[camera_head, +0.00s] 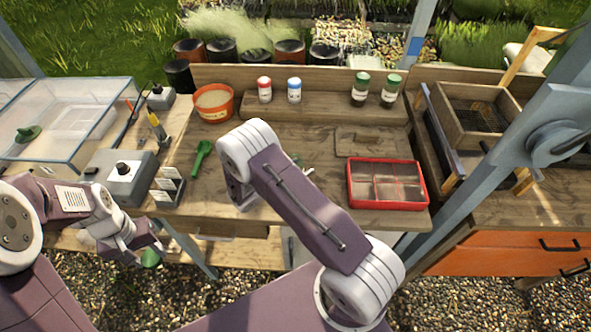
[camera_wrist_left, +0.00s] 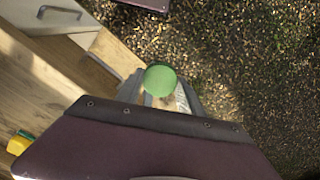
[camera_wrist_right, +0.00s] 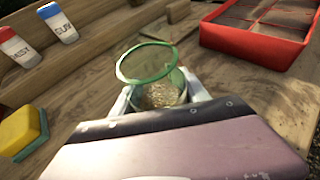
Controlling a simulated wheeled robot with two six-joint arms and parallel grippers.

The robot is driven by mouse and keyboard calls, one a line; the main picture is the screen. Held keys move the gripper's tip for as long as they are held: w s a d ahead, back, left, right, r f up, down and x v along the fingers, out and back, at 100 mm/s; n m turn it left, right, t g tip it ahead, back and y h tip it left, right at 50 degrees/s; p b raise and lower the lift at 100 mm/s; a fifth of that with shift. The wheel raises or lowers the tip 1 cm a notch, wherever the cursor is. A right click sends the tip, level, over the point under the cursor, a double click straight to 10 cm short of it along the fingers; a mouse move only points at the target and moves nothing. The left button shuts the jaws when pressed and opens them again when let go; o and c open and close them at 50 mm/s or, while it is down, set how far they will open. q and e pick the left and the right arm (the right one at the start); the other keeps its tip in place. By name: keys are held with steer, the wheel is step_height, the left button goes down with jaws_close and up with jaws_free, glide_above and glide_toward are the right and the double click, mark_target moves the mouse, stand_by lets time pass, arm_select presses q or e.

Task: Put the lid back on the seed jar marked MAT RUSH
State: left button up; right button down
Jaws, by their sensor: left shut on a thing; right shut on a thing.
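The lid also shows under the fingers in the head view (camera_head: 151,258). My right gripper (camera_wrist_right: 160,98) is shut on an open clear jar (camera_wrist_right: 165,88) with a green rim and pale seeds inside. The jar is at the bench top; in the head view my right arm mostly hides it. No label on this jar can be read, so I cannot tell whether it says MAT RUSH.
Red-capped (camera_head: 264,89), blue-capped (camera_head: 294,89) and two green-capped jars (camera_head: 360,89) stand on the back shelf. A red compartment tray (camera_head: 350,197) lies right. A green scoop (camera_head: 201,158), an orange pot (camera_head: 230,106) and a clear bin (camera_head: 118,100) are left.

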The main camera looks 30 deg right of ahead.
mark_target(301, 161)
steer(key=shift+r, duration=0.15)
steer(key=shift+r, duration=0.25)
arm_select(q)
steer(key=shift+f, duration=0.2)
arm_select(e)
steer(key=r, duration=0.3)
steer(key=shift+s+r, duration=0.35)
steer(key=shift+r, duration=0.05)
arm_select(q)
steer(key=shift+f+b, duration=0.25)
steer(key=shift+b, duration=0.2)
arm_select(e)
steer(key=s+d+r, duration=0.1)
steer(key=s+r, duration=0.5)
steer(key=s, duration=0.5)
steer(key=shift+d+r, duration=0.25)
steer(key=shift+d, duration=0.1)
steer(key=shift+w, duration=0.1)
steer(key=c, duration=1.6)
jaws_free()
jaws_close()
